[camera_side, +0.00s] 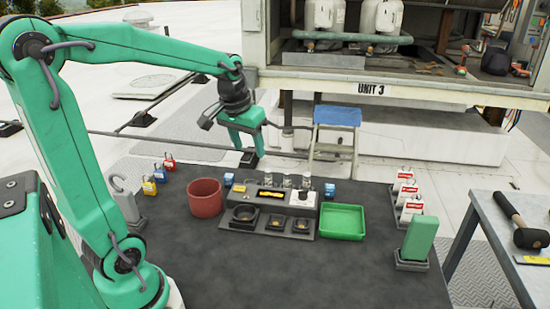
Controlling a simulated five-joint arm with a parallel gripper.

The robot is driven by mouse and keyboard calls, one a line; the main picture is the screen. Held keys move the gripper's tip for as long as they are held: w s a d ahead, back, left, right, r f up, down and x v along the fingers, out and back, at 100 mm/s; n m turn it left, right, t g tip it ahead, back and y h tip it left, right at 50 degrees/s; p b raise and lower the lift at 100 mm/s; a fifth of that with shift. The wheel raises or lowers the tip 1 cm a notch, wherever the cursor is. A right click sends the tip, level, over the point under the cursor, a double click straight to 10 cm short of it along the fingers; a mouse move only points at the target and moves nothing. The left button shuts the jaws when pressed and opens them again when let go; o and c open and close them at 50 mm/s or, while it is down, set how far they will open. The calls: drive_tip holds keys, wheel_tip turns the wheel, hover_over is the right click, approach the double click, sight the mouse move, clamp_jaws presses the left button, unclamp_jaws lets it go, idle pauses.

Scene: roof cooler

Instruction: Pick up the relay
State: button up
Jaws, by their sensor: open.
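I cannot tell for sure which part is the relay. Several small clear-bodied pieces (287,181) stand in a row at the back of a grey fixture (255,202) in the middle of the dark table. A white block (302,197) sits at the fixture's right end. Small blue pieces stand at both sides, one at the left (228,180) and one at the right (330,190). My gripper (249,157) points down above the back of the table, left of the clear pieces and apart from them. It is open, with nothing seen in it.
A red cup (205,198) stands left of the fixture and a green tray (343,222) right of it. Small padlocks (160,174) are at the back left. White-and-red tags (405,191) and a green block (420,239) stand at the right. The front of the table (290,275) is clear.

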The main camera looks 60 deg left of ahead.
drive_tip(key=w+a+f+n+g, duration=0.15)
drive_tip(key=w+a+f, duration=0.3)
drive_tip(key=a, duration=0.55)
drive_tip(key=n+g+h, duration=0.1)
drive_tip(key=n, duration=0.2)
hover_over(229, 175)
drive_tip(key=f, duration=0.9)
drive_tip(key=shift+d+f, duration=0.2)
drive_tip(key=shift+f, duration=1.5)
drive_tip(key=shift+f, duration=0.1)
drive_tip(key=shift+f, duration=2.5)
drive_tip(key=c, duration=1.1)
drive_tip(key=shift+r, duration=0.1)
